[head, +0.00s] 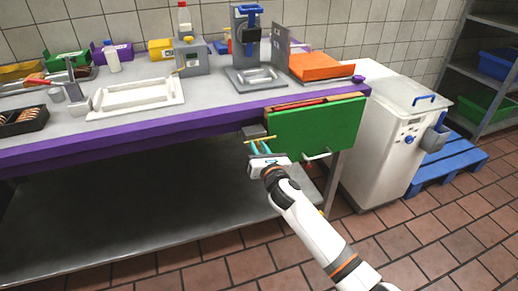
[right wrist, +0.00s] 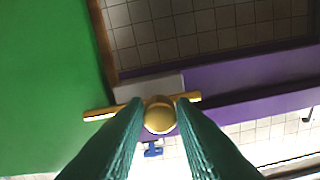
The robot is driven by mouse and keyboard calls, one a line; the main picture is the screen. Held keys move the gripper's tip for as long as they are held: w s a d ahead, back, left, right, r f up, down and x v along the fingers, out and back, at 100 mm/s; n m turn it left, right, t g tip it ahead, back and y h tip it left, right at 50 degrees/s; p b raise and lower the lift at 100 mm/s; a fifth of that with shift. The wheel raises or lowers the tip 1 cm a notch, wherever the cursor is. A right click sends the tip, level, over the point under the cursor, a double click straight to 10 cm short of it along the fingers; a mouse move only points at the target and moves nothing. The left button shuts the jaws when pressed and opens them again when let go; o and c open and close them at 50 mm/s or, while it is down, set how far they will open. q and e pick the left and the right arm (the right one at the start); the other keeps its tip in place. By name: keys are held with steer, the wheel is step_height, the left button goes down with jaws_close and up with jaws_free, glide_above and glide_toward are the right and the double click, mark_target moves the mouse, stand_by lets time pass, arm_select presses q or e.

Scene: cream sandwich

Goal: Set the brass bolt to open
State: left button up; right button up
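The brass bolt (head: 260,139) is a thin yellow bar with a round knob, at the left end of the green panel (head: 315,130) below the purple table edge. In the right wrist view the bolt's knob (right wrist: 159,117) sits between my two teal fingers, which look close against its sides. The bar runs across a pale block (right wrist: 148,88), and its left end overlaps the edge of the green panel (right wrist: 45,85). My right gripper (head: 260,149) appears shut on the knob. The fingers hide part of the bar. My left gripper is not in view.
A metal handle (head: 316,156) sticks out below the green panel. The table's purple edge (head: 120,142) is above a grey lower shelf (head: 130,215). A white bin (head: 385,140) stands close to the right. The tiled floor in front is clear.

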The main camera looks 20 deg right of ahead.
jaws_close()
steer(key=a, duration=0.4)
steer(key=shift+o, duration=2.3)
jaws_free()
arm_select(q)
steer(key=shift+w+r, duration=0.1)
arm_select(e)
steer(key=shift+s, duration=0.1)
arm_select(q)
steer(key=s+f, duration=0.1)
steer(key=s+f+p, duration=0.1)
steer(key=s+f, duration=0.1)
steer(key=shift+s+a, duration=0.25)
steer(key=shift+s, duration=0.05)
arm_select(e)
steer(key=s, duration=1.2)
steer(key=shift+d, duration=0.2)
